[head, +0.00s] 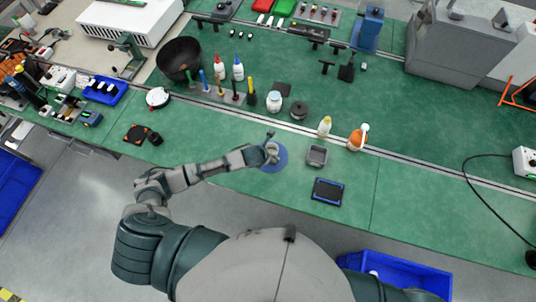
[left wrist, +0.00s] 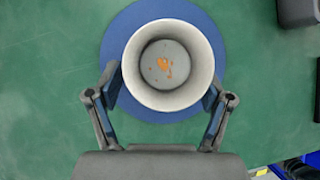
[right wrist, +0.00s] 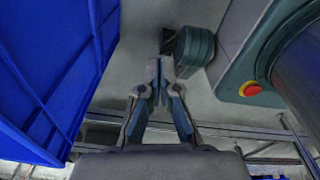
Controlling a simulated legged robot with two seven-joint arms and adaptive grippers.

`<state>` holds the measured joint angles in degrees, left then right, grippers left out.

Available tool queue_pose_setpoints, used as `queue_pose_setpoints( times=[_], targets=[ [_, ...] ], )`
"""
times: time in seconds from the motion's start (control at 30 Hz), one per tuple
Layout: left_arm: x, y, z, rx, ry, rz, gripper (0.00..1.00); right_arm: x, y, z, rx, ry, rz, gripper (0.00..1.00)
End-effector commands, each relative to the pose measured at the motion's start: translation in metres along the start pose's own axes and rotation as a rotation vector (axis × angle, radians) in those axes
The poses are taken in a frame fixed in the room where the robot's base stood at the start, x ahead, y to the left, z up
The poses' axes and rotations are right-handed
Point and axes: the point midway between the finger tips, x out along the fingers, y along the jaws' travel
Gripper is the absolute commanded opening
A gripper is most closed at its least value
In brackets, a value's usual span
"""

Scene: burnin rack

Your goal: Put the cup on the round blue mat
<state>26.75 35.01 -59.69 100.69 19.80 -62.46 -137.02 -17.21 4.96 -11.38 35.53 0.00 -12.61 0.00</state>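The cup (left wrist: 166,98) is pale grey-white, with a grey bottom inside bearing an orange mark. It shows from above in the left wrist view, over the middle of the round blue mat (left wrist: 114,42). My left gripper (left wrist: 164,90) has one finger on each side of the cup, close to its wall. The rim hides part of the fingers, so I cannot tell if they press on it. In the head view the cup (head: 272,152) looks upright over the mat (head: 279,164); its base is hard to see. My right gripper (right wrist: 161,68) is shut and empty, away from the bench.
On the green bench, a grey square container (head: 317,156) and a dark blue-edged tray (head: 327,191) stand right of the mat. A blue bin (right wrist: 50,70) is beside my right gripper.

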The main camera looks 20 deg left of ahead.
Motion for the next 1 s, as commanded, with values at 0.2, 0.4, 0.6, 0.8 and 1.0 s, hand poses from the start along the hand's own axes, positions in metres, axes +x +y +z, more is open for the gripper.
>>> queue_pose_setpoints(
  times=[0.2,0.4,0.6,0.8,1.0],
  targets=[
    [-0.001,-0.001,0.000,0.000,-0.001,0.000,0.80,0.000,-0.009,-0.002,0.004,0.002,-0.010,0.00],
    [-0.019,0.000,0.001,0.002,-0.003,-0.001,0.80,-0.002,-0.012,-0.002,0.004,0.002,-0.013,0.00],
    [-0.064,0.000,0.001,0.003,-0.004,-0.001,0.80,-0.004,-0.008,-0.002,0.002,0.001,-0.009,0.00],
    [-0.102,0.000,0.001,0.001,-0.003,-0.001,0.80,-0.005,-0.005,-0.001,0.001,0.001,-0.006,0.00],
    [-0.119,0.000,0.001,-0.001,0.000,-0.001,0.80,-0.005,-0.005,-0.001,0.000,0.001,-0.006,0.00]
  ],
)
